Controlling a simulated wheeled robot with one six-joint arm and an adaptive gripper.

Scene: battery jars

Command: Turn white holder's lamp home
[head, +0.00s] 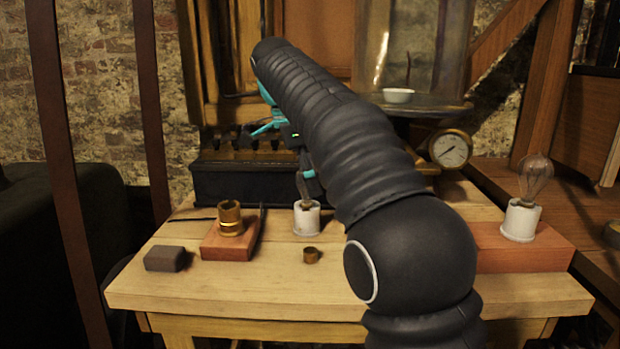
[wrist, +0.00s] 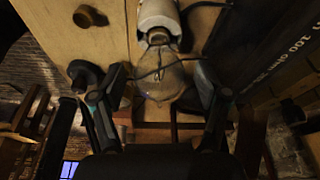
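The white holder (head: 307,219) stands upright on the middle of the bench in the head view, and it also shows at the top of the wrist view (wrist: 158,14). Its lamp (wrist: 160,82) is clear glass with a metal cap, in line with the holder's mouth. Part of the cap shows outside the mouth. In the head view my arm and gripper (head: 299,160) hide most of the glass. In the wrist view my gripper (wrist: 150,78) is open, its fingers on either side of the glass, with a gap on both sides.
A second white holder (head: 521,221) with a lamp (head: 535,180) stands on a red block at the right. A brass holder (head: 231,219) sits on a red block (head: 220,248) at the left, near a dark block (head: 166,259). A black box (head: 240,182) stands behind.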

